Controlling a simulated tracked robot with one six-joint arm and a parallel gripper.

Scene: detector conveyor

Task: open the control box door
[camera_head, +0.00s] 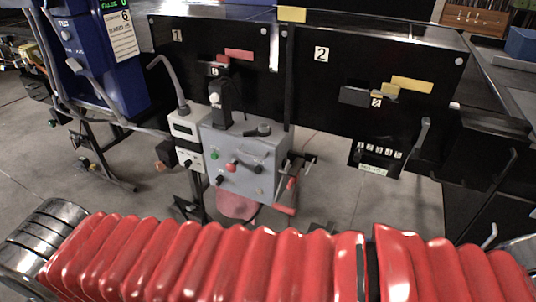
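The control box (246,181) is a grey metal box in the middle of the picture, just left of centre. Its front door looks closed. The door carries a grey bar handle (254,163), a red knob (231,166), a green button (214,155) and small dark knobs. A black rotary handle (257,130) sits on top of the box. I cannot make out my gripper in this view. The red ribbed sleeve of my own arm crosses the bottom, in front of and below the box.
A white meter box (188,137) adjoins the control box on the left. A black and red fitting (292,177) stands at its right side. Behind are black panels marked 1 and 2 (321,54). A blue machine (105,60) stands left. Grey floor shows right of the box.

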